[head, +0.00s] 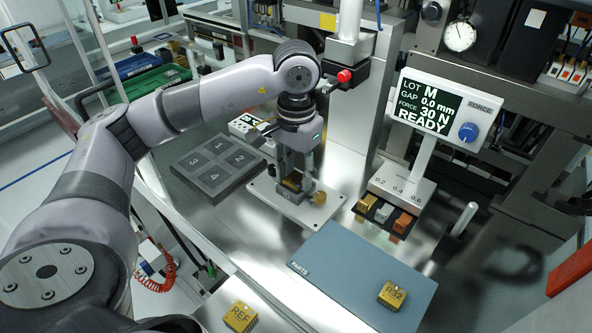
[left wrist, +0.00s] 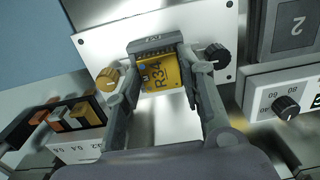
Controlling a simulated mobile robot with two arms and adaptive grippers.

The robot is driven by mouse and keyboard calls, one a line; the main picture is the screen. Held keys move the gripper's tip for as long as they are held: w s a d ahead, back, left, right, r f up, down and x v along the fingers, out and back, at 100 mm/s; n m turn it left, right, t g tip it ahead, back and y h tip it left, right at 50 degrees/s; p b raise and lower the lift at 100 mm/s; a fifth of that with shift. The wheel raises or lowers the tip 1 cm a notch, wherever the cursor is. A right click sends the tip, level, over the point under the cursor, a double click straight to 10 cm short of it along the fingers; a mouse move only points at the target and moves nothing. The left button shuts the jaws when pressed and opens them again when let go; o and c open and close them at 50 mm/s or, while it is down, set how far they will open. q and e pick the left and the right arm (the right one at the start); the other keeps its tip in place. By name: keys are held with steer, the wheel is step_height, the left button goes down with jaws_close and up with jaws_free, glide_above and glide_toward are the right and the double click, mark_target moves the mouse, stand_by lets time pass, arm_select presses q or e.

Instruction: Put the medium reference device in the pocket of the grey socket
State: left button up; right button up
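A yellow device marked R34 (left wrist: 158,76) sits between the fingertips of my left gripper (left wrist: 160,82), at the grey socket (left wrist: 152,44) on a white plate. The fingers appear shut on its two sides. In the head view the left gripper (head: 294,172) points down over the socket, and the device shows as a small yellow patch (head: 293,181). I cannot tell how deep it is in the pocket. Another yellow device, R32 (head: 393,295), lies on the blue parts mat (head: 345,265). A yellow device marked REF (head: 240,317) is at the front left. My right gripper is out of view.
A brass knob (head: 320,198) and a dark knob (left wrist: 216,55) flank the socket. A grey numbered tray (head: 218,165) stands to the left. A display (head: 430,105) reads lot M and READY. Colored gauge blocks (head: 384,213) stand to the right. The mat's middle is clear.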

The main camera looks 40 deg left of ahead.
mark_target(296, 179)
arm_select(q)
steer(key=o, duration=0.4)
steer(key=shift+c, duration=0.2)
steer(key=shift+r, duration=0.15)
steer(key=shift+r, duration=0.35)
step_height(296, 179, up, 11)
